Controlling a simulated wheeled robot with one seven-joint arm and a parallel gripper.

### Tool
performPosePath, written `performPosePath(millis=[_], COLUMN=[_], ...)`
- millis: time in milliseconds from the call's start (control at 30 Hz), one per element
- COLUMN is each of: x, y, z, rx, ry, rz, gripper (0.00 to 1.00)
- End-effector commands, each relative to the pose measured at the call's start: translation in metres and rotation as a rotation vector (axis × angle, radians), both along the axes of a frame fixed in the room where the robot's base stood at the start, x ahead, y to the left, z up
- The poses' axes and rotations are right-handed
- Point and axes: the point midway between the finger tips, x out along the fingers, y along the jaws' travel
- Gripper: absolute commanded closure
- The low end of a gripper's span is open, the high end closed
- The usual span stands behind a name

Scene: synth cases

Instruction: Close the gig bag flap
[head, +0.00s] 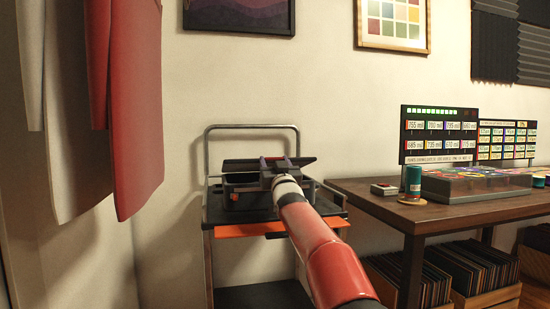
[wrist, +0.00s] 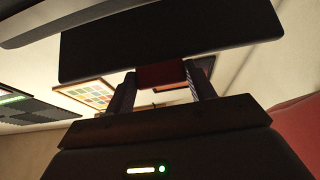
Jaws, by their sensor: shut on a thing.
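The gig bag (head: 238,201) is a black, low case on top of a cart, partly hidden behind my arm. Its flap (head: 239,166) is a dark panel standing above the bag's body, raised and not lying flat on it. My gripper (head: 275,167) is at the right part of the flap. In the wrist view the flap (wrist: 160,40) is a wide dark panel with a dark red tab (wrist: 161,75) on its edge. The two fingers of my gripper (wrist: 160,84) are shut on that tab.
The cart (head: 209,150) has a metal handle frame and an orange strip (head: 248,230). A wooden table (head: 450,205) with a green cylinder (head: 413,180) stands close on the right. Red and white panels (head: 135,110) hang at the left.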

Motion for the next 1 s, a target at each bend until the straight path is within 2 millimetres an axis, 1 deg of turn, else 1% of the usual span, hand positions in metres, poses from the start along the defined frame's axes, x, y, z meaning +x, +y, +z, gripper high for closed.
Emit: performPosePath(millis=[33, 467, 500, 600, 633, 667, 900, 1000], x=[0.009, 0.010, 0.010, 0.010, 0.009, 0.009, 0.007, 0.007], y=[0.002, 0.002, 0.002, 0.002, 0.002, 0.002, 0.001, 0.001], z=[-0.021, -0.023, -0.023, -0.021, -0.021, -0.020, -0.015, -0.009], rx=[-0.007, -0.007, -0.007, -0.007, -0.007, -0.006, -0.005, -0.004], ry=[0.037, 0.037, 0.037, 0.034, 0.033, 0.031, 0.025, 0.022], rz=[-0.001, 0.000, 0.000, 0.000, 0.000, 0.000, 0.000, 0.000], gripper=[0.87, 0.86, 0.42, 0.29, 0.25, 0.24, 0.24, 0.24])
